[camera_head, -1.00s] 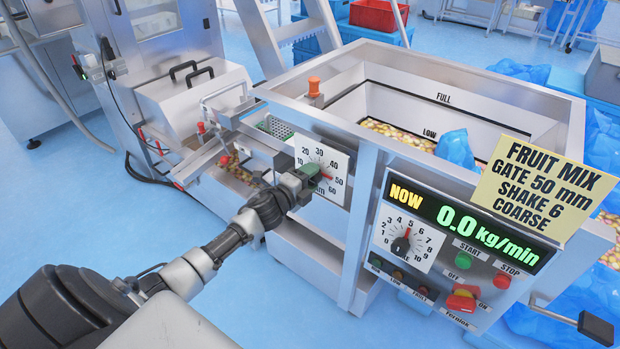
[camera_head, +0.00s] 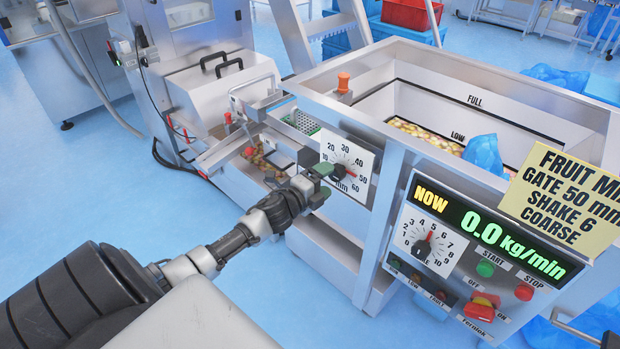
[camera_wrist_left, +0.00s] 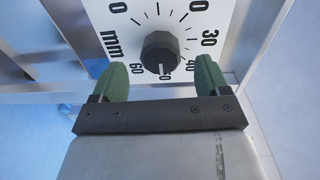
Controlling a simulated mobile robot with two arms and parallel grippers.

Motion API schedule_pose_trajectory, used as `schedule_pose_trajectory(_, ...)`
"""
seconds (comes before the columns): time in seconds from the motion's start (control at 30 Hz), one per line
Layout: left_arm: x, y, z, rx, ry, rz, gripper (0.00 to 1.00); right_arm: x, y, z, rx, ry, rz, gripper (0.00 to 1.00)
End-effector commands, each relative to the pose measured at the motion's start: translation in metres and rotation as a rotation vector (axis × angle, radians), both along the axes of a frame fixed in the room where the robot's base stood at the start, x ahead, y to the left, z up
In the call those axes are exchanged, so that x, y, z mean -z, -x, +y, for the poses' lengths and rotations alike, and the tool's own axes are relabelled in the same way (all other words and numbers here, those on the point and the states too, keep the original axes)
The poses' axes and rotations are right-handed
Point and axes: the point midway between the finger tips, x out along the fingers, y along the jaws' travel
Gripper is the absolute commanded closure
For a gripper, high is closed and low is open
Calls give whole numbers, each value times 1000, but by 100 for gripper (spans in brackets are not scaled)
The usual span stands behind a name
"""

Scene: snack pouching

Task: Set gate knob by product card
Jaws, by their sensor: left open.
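The gate knob (camera_head: 338,172) is a dark knob on a white dial (camera_head: 360,167) marked in mm up to 60. Its red mark points at about 50. In the left wrist view the knob (camera_wrist_left: 160,52) shows a pale line toward the 50 mark. My left gripper (camera_head: 321,183) is open in front of the dial. In the wrist view its green fingertips (camera_wrist_left: 160,75) lie on either side just short of the knob, apart from it. The yellow product card (camera_head: 567,197) reads FRUIT MIX, GATE 50 mm, SHAKE 6, COARSE, cut off at the right.
The control panel (camera_head: 470,262) right of the dial has a shake knob (camera_head: 422,250), a 0.0 kg/min display (camera_head: 497,231) and start and stop buttons. The steel hopper (camera_head: 480,92) holds mix behind. Blue floor (camera_head: 100,190) is clear at left.

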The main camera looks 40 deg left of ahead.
Motion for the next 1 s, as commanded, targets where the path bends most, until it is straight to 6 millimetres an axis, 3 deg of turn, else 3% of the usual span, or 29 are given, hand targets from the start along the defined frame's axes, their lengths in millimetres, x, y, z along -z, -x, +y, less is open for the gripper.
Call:
schedule_pose_trajectory(0.2,0,44,5,0,0,4,24,0,0,0,0,0,0,47)
schedule_pose_trajectory(0.4,-1,65,7,0,1,2,24,1,0,0,0,0,0,47)
schedule_pose_trajectory(1.0,-2,70,8,0,1,1,24,1,0,-1,0,1,0,47)
